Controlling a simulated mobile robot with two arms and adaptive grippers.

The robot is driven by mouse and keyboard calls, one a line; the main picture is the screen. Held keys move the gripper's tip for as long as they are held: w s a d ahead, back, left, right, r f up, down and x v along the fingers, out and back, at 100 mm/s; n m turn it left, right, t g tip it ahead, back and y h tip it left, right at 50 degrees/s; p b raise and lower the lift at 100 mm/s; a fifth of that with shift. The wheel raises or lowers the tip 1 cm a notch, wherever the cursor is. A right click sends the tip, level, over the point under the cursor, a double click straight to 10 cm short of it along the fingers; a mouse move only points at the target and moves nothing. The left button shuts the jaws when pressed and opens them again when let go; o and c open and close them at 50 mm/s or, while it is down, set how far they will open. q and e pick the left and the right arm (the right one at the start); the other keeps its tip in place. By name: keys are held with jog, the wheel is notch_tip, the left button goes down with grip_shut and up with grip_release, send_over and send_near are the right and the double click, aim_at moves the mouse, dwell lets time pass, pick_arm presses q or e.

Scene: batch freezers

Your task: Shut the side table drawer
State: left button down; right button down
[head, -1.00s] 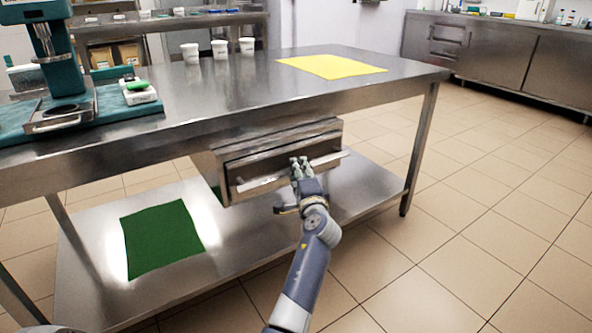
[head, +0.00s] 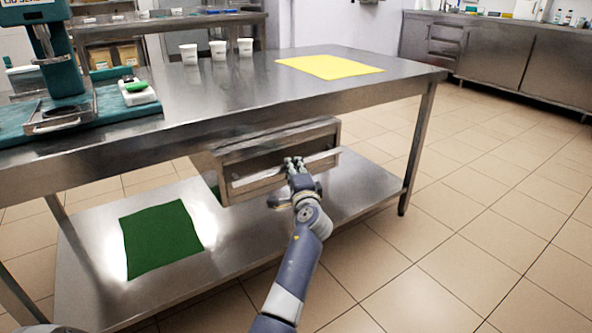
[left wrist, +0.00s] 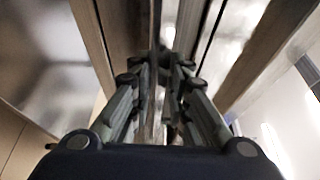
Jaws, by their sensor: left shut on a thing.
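The side table drawer (head: 250,186) is a metal drawer under the steel table's top, near the middle of the head view. A long bar handle (head: 318,157) runs across its front. The drawer looks nearly flush with its housing (head: 290,132); a small gap may be hidden. My left gripper (head: 293,163) is at the handle, shut on it right of the middle. In the left wrist view the fingers (left wrist: 162,75) close around the handle bar (left wrist: 153,122), which runs away between them. My right gripper does not show.
The steel table (head: 250,100) bears white cups (head: 220,50), a yellow mat (head: 330,66) and a green machine (head: 62,60). Its lower shelf (head: 85,290) holds a green cloth (head: 160,237). Tiled floor (head: 470,240) lies free at the right. A steel counter (head: 500,50) stands behind.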

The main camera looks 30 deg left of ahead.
pick_arm(q)
jog(key=c, duration=1.8)
grip_release()
jog(key=shift+a+r, duration=0.1)
jog(key=shift+a, duration=0.05)
jog(key=shift+o, duration=1.4)
jog(key=shift+a, duration=0.1)
jog(key=v, duration=0.7)
jog(key=shift+d, duration=0.25)
jog(key=shift+s, duration=0.15)
